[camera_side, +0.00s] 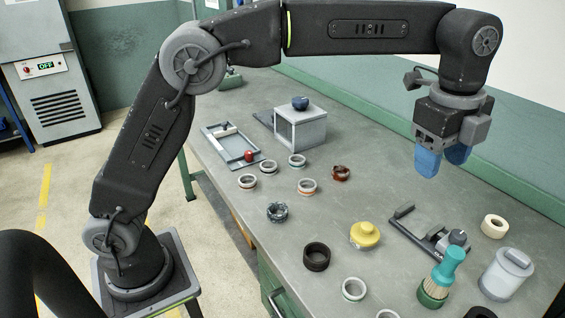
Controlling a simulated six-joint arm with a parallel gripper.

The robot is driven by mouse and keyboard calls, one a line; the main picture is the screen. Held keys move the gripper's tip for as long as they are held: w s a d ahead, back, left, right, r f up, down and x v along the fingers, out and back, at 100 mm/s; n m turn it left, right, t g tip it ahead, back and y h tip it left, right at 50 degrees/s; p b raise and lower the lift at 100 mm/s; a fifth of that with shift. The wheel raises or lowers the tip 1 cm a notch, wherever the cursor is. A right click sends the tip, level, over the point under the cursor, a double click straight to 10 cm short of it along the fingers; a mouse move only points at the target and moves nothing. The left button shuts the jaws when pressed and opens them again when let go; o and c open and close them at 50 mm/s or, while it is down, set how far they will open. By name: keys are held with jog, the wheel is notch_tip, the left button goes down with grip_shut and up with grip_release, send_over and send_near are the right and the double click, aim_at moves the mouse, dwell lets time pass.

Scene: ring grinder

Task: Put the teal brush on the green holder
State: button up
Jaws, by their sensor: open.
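The teal brush (449,264) stands near the front right of the bench, handle up and slightly tilted, with pale bristles pointing down. The green holder (430,296) is a low round piece at the bristle end. The bristles overlap the holder in this view; I cannot tell whether they rest in it or only touch it. My gripper (442,161) has blue fingertips, points down and is open and empty. It hangs above the back right of the bench, well above the brush and apart from it.
Beside the brush are a grey clamp-like tool (420,232), a grey lidded canister (506,273) and a cream tape roll (495,226). A grey box (300,128) and a tray (231,146) stand farther back.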

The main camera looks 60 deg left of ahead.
jog(key=s+a+r+n+t, duration=0.2)
jog(key=s+a+r+n, duration=0.2)
jog(key=s+a+n, duration=0.75)
jog(key=s+a+f+n+t, duration=0.2)
jog(key=s+a+f+n, duration=0.6)
jog(key=s, duration=0.5)
jog(key=shift+a+f+t+y, duration=0.3)
jog(key=shift+a+f, duration=0.4)
jog(key=shift+a, duration=0.15)
